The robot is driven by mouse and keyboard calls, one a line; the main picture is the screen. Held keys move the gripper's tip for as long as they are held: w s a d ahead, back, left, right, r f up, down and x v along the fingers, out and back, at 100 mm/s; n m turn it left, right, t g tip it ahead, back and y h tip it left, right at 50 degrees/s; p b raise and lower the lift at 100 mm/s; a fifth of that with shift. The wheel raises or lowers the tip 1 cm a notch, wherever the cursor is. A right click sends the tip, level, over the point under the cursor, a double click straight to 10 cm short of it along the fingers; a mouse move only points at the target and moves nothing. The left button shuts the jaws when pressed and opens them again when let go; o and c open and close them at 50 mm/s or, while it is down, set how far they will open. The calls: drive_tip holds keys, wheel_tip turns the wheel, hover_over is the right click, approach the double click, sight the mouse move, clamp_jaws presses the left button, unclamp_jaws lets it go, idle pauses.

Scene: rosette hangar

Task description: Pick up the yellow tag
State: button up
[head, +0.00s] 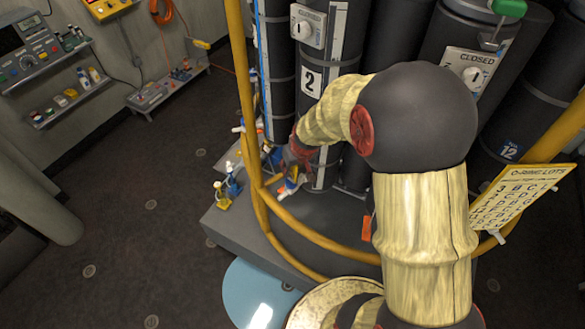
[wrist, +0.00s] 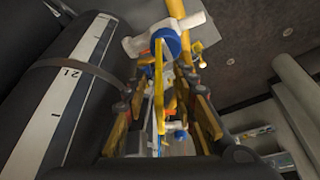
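A thin yellow strip, which looks like the yellow tag seen edge-on (wrist: 159,85), hangs below a blue-capped white fitting (wrist: 166,42) in the wrist view. My gripper (wrist: 162,88) has its two fingers apart, one on each side of the strip, with gaps visible on both sides. In the head view my gripper (head: 294,160) is low beside the dark cylinder marked 2, near a small blue and yellow item (head: 292,178). My gripper hides part of that spot, so I cannot tell the tag's outline there.
A dark cylinder (wrist: 75,85) stands close on the left in the wrist view. A yellow rail (head: 310,237) curves around the plinth. Small blue and yellow bottle-like items (head: 222,195) stand on the plinth's corner. A yellow lettered board (head: 515,197) hangs at right. Floor at left is clear.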

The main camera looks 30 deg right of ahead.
drive_tip(key=shift+c, duration=0.6)
clamp_jaws()
drive_tip(key=shift+r, duration=0.1)
drive_tip(key=shift+w+r, duration=0.1)
drive_tip(key=shift+r, duration=0.1)
drive_tip(key=s+a+b, duration=0.1)
drive_tip(key=s+b, duration=0.1)
drive_tip(key=s, duration=1.6)
drive_tip(key=shift+a, duration=0.15)
